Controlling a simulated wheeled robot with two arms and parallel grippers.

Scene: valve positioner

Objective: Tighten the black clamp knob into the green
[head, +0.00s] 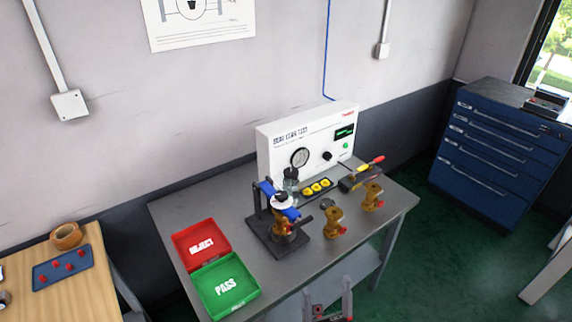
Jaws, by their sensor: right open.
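The black clamp stand (256,205) stands on the grey bench. It holds a brass valve (282,232) with a red part, under a blue piece and a white round part (283,201). A black knob-like part (291,173) shows at the top behind it; I cannot tell for sure that it is the clamp knob. No green mark on the clamp can be made out at this size. My right gripper (330,303) is open and empty at the bottom edge, in front of the bench and apart from the stand. My left gripper is not in view.
A white test panel (306,140) with a gauge stands behind. Two brass valves (335,222) (372,197) stand to the right. A red REJECT tray (201,243) and green PASS tray (226,286) lie left. The bench (168,212) is clear at its back left.

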